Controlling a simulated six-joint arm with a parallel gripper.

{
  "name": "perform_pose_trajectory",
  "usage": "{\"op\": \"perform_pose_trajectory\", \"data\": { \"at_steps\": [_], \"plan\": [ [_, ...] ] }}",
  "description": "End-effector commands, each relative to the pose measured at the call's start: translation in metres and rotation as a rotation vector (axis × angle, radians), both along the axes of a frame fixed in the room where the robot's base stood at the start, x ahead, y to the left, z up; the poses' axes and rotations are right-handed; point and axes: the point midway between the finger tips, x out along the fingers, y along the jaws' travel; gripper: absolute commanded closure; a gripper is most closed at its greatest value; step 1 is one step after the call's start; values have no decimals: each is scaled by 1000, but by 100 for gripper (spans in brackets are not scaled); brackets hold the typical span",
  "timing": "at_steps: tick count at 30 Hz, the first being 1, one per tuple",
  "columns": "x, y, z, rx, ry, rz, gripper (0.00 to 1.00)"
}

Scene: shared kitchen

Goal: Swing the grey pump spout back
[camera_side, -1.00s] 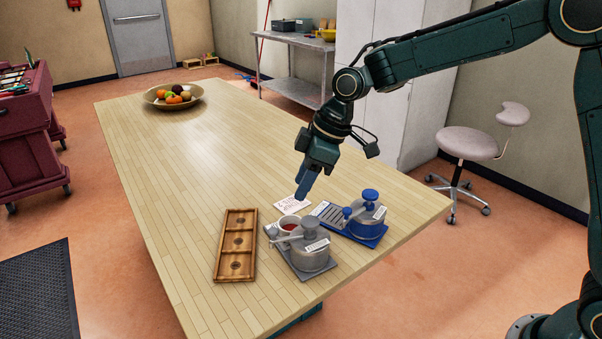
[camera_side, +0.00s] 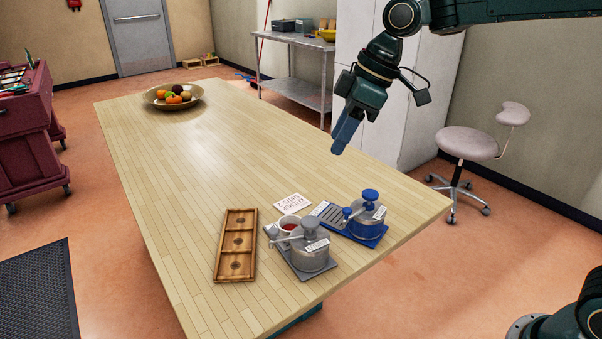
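The grey pump (camera_side: 310,254) stands on its grey base near the front of the wooden table. Its grey spout (camera_side: 287,238) points left, with its end over or beside a small white cup (camera_side: 289,224) holding something red; I cannot tell which. The blue pump (camera_side: 368,216) stands on a blue base to its right, with a blue knob on top. My gripper (camera_side: 338,150) hangs in the air above and behind the pumps, clear of both and holding nothing visible. Its blue fingers overlap in this view, so their gap is hidden.
A wooden tray (camera_side: 236,246) with three compartments lies left of the grey pump. A white card (camera_side: 292,203) lies behind the cup. A fruit bowl (camera_side: 174,97) is at the table's far end. The table's middle is clear. A stool (camera_side: 469,144) stands off to the right.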

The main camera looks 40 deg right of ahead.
Motion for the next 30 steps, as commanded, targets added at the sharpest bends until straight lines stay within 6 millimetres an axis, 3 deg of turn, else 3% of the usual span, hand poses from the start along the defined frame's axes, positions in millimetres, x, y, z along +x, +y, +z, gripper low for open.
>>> {"op": "perform_pose_trajectory", "data": {
  "at_steps": [30],
  "plan": [
    [-104, -43, 23, 2, -30, -333, 61]
  ]
}}
